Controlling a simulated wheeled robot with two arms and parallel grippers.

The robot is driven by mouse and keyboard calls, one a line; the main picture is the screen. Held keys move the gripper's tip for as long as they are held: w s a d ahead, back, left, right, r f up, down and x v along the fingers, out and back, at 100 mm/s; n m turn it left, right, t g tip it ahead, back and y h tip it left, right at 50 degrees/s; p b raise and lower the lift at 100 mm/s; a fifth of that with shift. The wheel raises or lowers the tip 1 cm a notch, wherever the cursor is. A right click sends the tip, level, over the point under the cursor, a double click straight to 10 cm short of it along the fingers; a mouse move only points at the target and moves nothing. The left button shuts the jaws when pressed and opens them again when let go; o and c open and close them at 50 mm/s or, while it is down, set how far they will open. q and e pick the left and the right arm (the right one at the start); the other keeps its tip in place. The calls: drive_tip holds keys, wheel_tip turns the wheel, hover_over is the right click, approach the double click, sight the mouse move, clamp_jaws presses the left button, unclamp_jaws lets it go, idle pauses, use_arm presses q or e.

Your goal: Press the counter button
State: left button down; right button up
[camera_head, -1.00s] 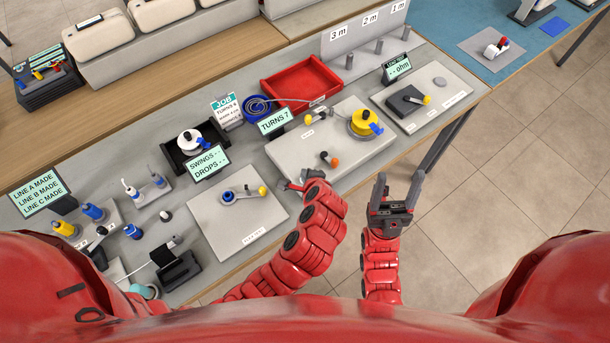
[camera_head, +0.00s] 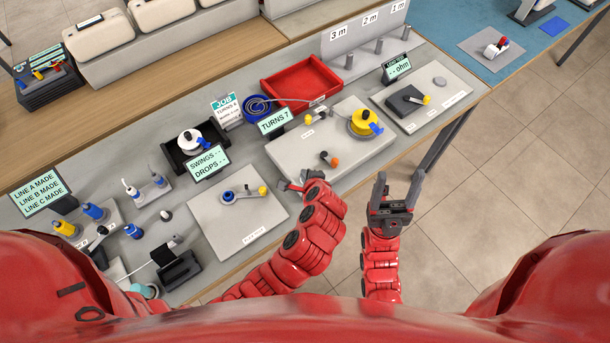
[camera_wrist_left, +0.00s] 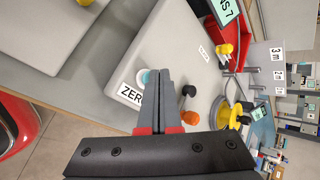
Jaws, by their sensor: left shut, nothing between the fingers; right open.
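The counter display (camera_head: 276,122) reads "TURNS 7" behind a grey winder plate (camera_head: 290,152). In the left wrist view, a small round button with a pale blue-white rim (camera_wrist_left: 146,77) sits on the plate beside a "ZERO" label (camera_wrist_left: 131,94). My left gripper (camera_head: 284,185) is at the plate's front left corner, shut and empty. In the left wrist view its fingertips (camera_wrist_left: 160,74) partly cover the button; I cannot tell whether they touch it. In the head view the button is hidden or too small to tell. My right gripper (camera_head: 397,189) is open and empty beyond the table's front edge.
A crank with an orange knob (camera_head: 334,162) and a yellow spool (camera_head: 361,124) stand on the winder plate. To the left is a plate with a yellow-knobbed lever (camera_head: 262,191). A red tray (camera_head: 302,84) lies behind. Floor is clear around my right gripper.

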use_arm(q)
drive_tip(key=shift+f, duration=0.35)
drive_tip(key=shift+r, duration=0.15)
drive_tip(key=shift+r+p, duration=0.6)
drive_tip(key=shift+r, duration=0.1)
drive_tip(key=shift+r, duration=0.1)
wheel_tip(320, 180, up, 5)
drive_tip(key=p, duration=0.3)
drive_tip(key=shift+p, duration=0.3)
